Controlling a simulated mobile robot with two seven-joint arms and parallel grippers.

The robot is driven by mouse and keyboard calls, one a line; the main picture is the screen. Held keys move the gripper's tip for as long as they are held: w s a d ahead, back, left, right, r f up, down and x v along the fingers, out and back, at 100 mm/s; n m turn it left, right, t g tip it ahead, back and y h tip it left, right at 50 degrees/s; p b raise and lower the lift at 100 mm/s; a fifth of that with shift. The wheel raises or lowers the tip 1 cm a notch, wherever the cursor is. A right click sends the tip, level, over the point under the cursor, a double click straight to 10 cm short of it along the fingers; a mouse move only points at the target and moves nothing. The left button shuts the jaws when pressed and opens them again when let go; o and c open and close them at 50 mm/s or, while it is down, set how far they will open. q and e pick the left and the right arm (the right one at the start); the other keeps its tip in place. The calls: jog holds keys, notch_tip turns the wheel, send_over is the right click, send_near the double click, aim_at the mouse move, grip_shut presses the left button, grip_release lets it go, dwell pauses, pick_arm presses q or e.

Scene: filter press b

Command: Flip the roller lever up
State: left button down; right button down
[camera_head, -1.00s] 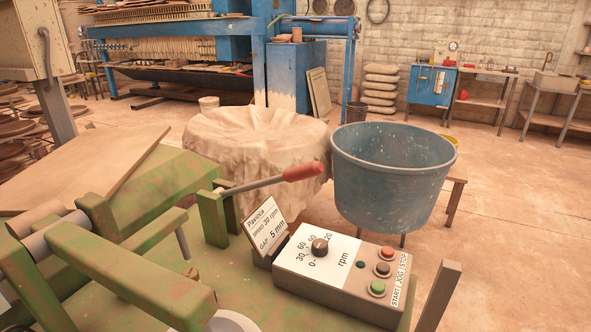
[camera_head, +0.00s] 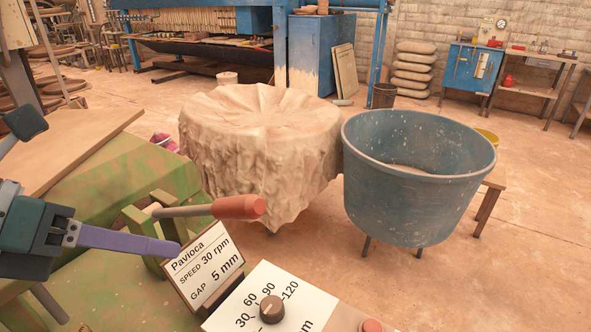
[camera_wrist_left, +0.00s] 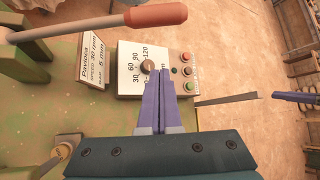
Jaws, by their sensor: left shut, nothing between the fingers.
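The roller lever (camera_head: 238,207) is a pale rod with a red-orange grip, mounted on a green bracket (camera_head: 150,230). In the head view it points right, roughly level. My left gripper (camera_head: 176,247), dark with purple fingers, is shut and empty. In the head view its tip shows below the lever, and I see no contact. In the wrist view its fingertips (camera_wrist_left: 164,74) overlap the control panel. A purple tip at the right edge looks like my right gripper (camera_wrist_left: 272,95); its opening is unclear.
A Pavioca sign (camera_head: 205,265) stands close to the left fingertip. Beside it is the control panel (camera_head: 258,290) with a knob and, in the wrist view, buttons (camera_wrist_left: 187,72).

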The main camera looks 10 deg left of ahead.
pick_arm(q)
jog(key=shift+s, duration=0.2)
pick_arm(e)
jog(key=shift+s, duration=0.3)
pick_arm(q)
jog(key=shift+w+d+f, duration=0.1)
pick_arm(e)
jog(key=shift+a, duration=0.1)
pick_arm(q)
jog(key=w+d+f, duration=0.3)
jog(key=w+d, duration=0.1)
jog(key=w, duration=0.3)
jog(key=shift+w+d, duration=0.25)
pick_arm(e)
jog(key=shift+w, duration=0.15)
jog(key=shift+f, duration=0.1)
